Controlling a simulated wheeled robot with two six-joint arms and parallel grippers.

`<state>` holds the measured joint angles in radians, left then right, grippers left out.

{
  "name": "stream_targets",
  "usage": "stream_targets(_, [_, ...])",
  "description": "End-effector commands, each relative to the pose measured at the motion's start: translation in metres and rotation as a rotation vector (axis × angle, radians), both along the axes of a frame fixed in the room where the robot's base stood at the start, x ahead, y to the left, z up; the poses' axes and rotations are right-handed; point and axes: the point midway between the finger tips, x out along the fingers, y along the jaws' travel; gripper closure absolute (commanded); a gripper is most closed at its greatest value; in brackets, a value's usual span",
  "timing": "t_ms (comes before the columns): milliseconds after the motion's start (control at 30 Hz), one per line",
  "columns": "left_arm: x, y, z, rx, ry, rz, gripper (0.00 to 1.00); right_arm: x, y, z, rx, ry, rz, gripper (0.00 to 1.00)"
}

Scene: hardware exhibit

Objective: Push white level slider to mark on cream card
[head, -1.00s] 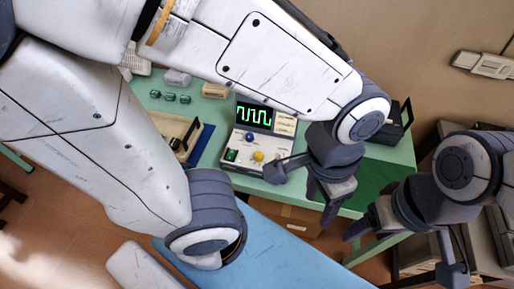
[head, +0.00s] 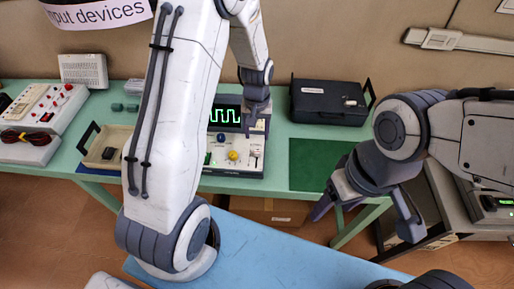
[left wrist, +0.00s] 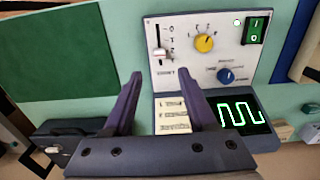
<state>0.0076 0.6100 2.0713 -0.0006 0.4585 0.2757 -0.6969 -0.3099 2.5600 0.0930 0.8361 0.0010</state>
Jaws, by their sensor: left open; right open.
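The grey instrument panel (head: 236,165) stands on the green table, with a green waveform screen (head: 224,115). In the left wrist view, the white level slider (left wrist: 160,54) sits in a vertical slot beside scale marks on the panel (left wrist: 180,75). The cream card (left wrist: 172,115) with dark print lies beside the screen, partly covered by a finger; its mark is too small to read. My left gripper (left wrist: 163,75) is open and empty above the panel, its fingertips spread either side of the slider's line. It also shows in the head view (head: 256,124). My right gripper (head: 365,215) is open and empty, away from the panel.
A yellow knob (left wrist: 204,43), a blue knob (left wrist: 226,75) and a green switch (left wrist: 255,26) are near the slider. A black case (head: 328,100) stands right of the panel. A tray (head: 106,146) lies to its left. The green mat (head: 315,165) is clear.

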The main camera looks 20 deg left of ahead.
Motion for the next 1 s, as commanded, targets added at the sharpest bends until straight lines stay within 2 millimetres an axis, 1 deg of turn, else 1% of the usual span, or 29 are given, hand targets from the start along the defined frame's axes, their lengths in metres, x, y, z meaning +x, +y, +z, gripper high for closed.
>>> stream_targets(200, [-0.003,0.000,-0.040,0.000,0.008,-0.002,0.43,0.000,0.000,0.009,0.000,0.000,0.000,0.32])
stream_targets(300, [-0.002,0.000,-0.057,0.000,0.007,-0.002,0.43,0.000,0.000,0.013,0.000,0.000,-0.001,0.32])
stream_targets(433, [-0.002,-0.001,-0.074,0.000,0.005,-0.002,0.43,0.000,0.000,0.016,0.000,0.000,-0.001,0.32])
stream_targets(600, [-0.001,-0.001,-0.087,-0.001,0.002,-0.003,0.43,0.000,0.000,0.018,0.000,0.000,-0.001,0.32])
stream_targets(900, [-0.001,-0.001,-0.089,0.000,0.001,-0.003,0.43,0.000,0.000,0.017,0.000,0.000,-0.001,0.32])
stream_targets(933, [-0.001,-0.001,-0.089,0.000,0.001,-0.003,0.50,0.000,0.000,0.017,0.000,0.000,-0.001,0.32])
stream_targets(967, [-0.001,-0.001,-0.089,0.000,0.001,-0.003,0.62,0.000,0.000,0.017,0.000,0.000,-0.001,0.32])
stream_targets(1000, [-0.001,-0.001,-0.089,0.000,0.001,-0.003,0.77,0.000,0.000,0.017,0.000,0.000,-0.001,0.32])
